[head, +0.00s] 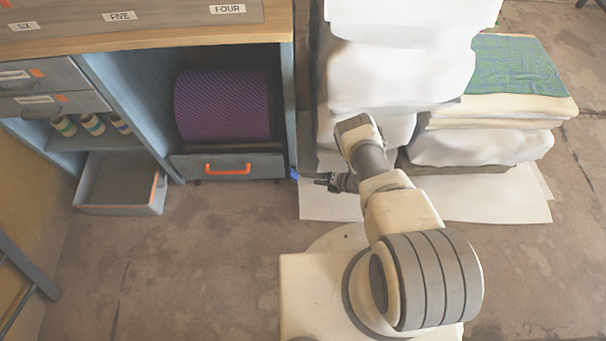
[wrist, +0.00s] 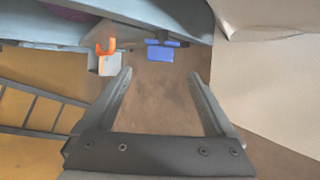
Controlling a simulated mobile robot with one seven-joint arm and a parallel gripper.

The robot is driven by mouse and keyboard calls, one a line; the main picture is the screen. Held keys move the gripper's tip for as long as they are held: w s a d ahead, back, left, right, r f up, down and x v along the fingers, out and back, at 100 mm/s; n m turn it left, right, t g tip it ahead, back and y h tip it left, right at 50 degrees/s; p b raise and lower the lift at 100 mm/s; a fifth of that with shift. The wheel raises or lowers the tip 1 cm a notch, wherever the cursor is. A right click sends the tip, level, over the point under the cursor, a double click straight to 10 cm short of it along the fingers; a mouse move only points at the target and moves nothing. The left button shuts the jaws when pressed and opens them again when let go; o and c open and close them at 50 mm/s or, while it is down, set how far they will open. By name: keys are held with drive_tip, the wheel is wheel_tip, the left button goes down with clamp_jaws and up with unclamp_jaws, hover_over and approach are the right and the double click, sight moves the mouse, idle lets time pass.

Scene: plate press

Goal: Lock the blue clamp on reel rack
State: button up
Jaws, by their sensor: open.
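The blue clamp (head: 294,174) is small in the head view, at the lower right corner of the blue-grey reel rack (head: 290,120). My gripper (head: 318,180) is just right of the clamp in the head view. In the wrist view my gripper (wrist: 160,73) is open and empty, with the clamp ahead of the gap between its fingers, apart from them. Whether the clamp is locked I cannot tell.
A purple reel (head: 223,104) sits in the rack above a drawer with an orange handle (head: 228,169). An open drawer (head: 120,208) juts out at the left. White stacked bundles (head: 400,70) stand close on the right.

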drive_tip(key=p+v, duration=0.2)
drive_tip(key=v, duration=0.7)
drive_tip(key=shift+s+d+r+p, duration=0.2)
drive_tip(key=shift+d+p, duration=0.15)
drive_tip(key=shift+p, duration=0.05)
